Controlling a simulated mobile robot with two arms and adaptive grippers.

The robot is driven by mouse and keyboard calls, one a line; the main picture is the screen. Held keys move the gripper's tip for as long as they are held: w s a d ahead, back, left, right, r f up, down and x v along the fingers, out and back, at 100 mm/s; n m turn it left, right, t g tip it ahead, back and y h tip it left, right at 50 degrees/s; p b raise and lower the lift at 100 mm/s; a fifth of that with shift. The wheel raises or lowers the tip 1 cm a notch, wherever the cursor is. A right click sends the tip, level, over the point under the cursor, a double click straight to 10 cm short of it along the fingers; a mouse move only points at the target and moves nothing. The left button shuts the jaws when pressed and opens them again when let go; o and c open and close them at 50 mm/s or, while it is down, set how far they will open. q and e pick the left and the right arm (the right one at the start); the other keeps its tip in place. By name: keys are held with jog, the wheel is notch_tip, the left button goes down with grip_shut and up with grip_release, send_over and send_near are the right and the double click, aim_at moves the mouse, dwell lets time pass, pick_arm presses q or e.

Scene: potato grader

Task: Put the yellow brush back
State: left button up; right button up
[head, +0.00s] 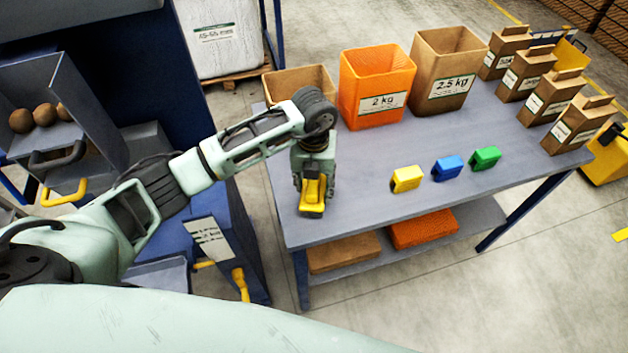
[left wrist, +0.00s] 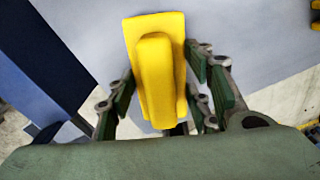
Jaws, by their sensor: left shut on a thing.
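My left gripper (head: 312,178) is shut on the yellow brush (head: 312,197) over the front left part of the grey table (head: 350,190). In the left wrist view the yellow brush (left wrist: 160,70) lies between the green-padded fingers of my left gripper (left wrist: 168,98), its raised grip facing the camera. I cannot tell whether the brush touches the table. A yellow block-like piece (head: 405,179) stands to the right of the gripper, in a row with a blue one (head: 447,168) and a green one (head: 485,158). My right gripper is not in view.
An open brown box (head: 298,80), an orange bin (head: 377,87) and a brown "2.5 kg" bin (head: 447,68) line the table's back. Several paper bags (head: 547,95) stand at the right. The tabletop between the brush and the yellow piece is clear.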

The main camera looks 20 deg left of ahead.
pick_arm(q)
jog(key=shift+f, duration=0.15)
jog(key=shift+f, duration=0.1)
jog(key=shift+f, duration=0.15)
jog(key=o, duration=1.1)
jog(key=shift+r, duration=0.65)
notch_tip(320, 180, up, 11)
jog(key=b, duration=0.3)
jog(key=shift+r, duration=0.15)
